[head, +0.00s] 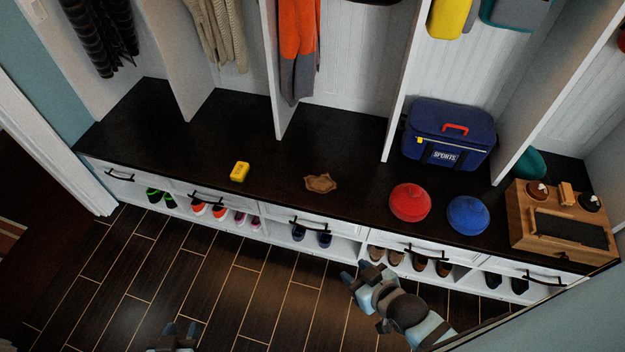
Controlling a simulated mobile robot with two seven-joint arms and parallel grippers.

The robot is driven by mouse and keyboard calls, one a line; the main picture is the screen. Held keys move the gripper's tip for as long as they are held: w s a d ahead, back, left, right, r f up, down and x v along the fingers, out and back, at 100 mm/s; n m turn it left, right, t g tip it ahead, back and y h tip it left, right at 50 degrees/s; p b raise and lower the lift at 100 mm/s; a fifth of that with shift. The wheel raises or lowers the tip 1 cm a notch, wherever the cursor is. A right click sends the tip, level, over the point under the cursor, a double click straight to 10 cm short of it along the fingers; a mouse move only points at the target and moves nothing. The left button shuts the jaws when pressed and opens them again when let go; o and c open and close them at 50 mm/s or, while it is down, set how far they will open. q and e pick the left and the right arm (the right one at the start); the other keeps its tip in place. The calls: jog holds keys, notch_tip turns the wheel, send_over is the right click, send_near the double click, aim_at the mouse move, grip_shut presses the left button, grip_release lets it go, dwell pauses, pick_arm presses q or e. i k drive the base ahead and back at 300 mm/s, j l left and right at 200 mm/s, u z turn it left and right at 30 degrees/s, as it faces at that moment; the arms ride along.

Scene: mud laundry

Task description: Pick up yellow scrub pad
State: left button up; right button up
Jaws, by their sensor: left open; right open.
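The yellow scrub pad (240,171) lies on the dark bench top (150,135), near its front edge and left of the middle. It is small and block-shaped with a dark mark on top. My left gripper (179,329) is at the bottom edge of the head view, low over the floor and well apart from the pad. It is open and only its tip shows. My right gripper (353,274) is open in front of the bench's shoe cubbies, to the right of and below the pad. Nothing shows between its fingers.
A brown object (320,183), a red round item (410,202) and a blue one (467,215) lie to the right. A blue sports bag (449,134) and wooden box (563,222) stand farther right. White dividers (283,75) rise behind. The bench around the pad is clear.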

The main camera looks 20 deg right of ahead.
aim_at(241, 170)
jog(key=i+z, duration=0.15)
jog(key=i, duration=0.3)
jog(key=i+j+z, duration=0.2)
jog(key=i, duration=0.25)
jog(key=i+j+z, duration=0.15)
jog(key=i, duration=0.3)
